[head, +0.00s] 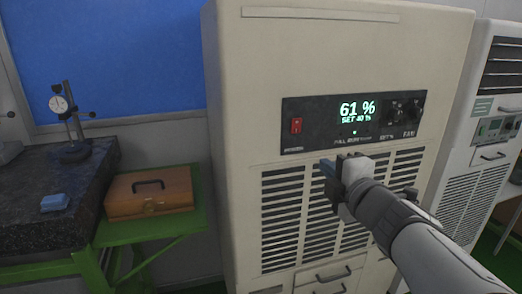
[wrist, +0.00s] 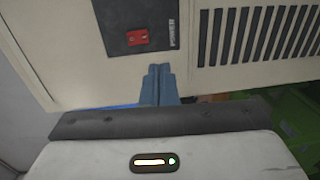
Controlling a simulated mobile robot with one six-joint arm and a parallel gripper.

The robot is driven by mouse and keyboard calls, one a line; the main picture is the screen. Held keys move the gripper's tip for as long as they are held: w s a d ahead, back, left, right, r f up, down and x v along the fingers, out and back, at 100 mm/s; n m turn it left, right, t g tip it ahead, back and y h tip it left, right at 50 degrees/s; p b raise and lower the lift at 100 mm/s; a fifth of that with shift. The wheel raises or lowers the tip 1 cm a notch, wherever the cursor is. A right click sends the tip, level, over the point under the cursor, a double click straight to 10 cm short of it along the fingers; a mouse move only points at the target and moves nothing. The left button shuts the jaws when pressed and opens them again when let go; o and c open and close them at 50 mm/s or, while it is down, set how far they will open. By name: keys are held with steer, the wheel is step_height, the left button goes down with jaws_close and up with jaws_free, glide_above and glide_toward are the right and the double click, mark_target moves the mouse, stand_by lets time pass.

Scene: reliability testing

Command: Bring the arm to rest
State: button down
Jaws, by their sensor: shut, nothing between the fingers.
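My gripper (head: 326,168) is in front of a large cream cabinet (head: 240,120), just below its black control panel (head: 300,144). In the wrist view the blue fingertips (wrist: 158,72) are together and empty. A red switch (head: 296,125) is at the panel's left end; in the wrist view it sits above the fingertips (wrist: 138,37), under no finger. The panel's display (head: 357,110) reads 61 % and SET 40 %. Knobs (head: 404,110) show at the panel's right. I cannot tell whether the fingers touch the cabinet.
Louvred vents (head: 285,215) and drawers (head: 330,275) lie below the panel. A second cabinet (head: 490,130) stands at the right. At the left are a dark stone table (head: 50,215) with a dial gauge stand (head: 68,125) and a blue block (head: 55,202), and a wooden box (head: 150,195) on a green stand (head: 190,217).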

steer(key=shift+s, duration=0.2)
steer(key=s+d+f+m+g+h, duration=0.2)
steer(key=d+f+m+g+h, duration=0.35)
steer(key=f+m, duration=0.7)
steer(key=s+a+f+m+g+y, duration=0.2)
steer(key=s+a+f+m+g, duration=0.4)
steer(key=s, duration=0.5)
steer(key=shift+s+a+f+m+g, duration=0.15)
steer(key=shift+a+m+g, duration=0.7)
steer(key=shift+a+g, duration=0.3)
steer(key=shift+s+d, duration=0.1)
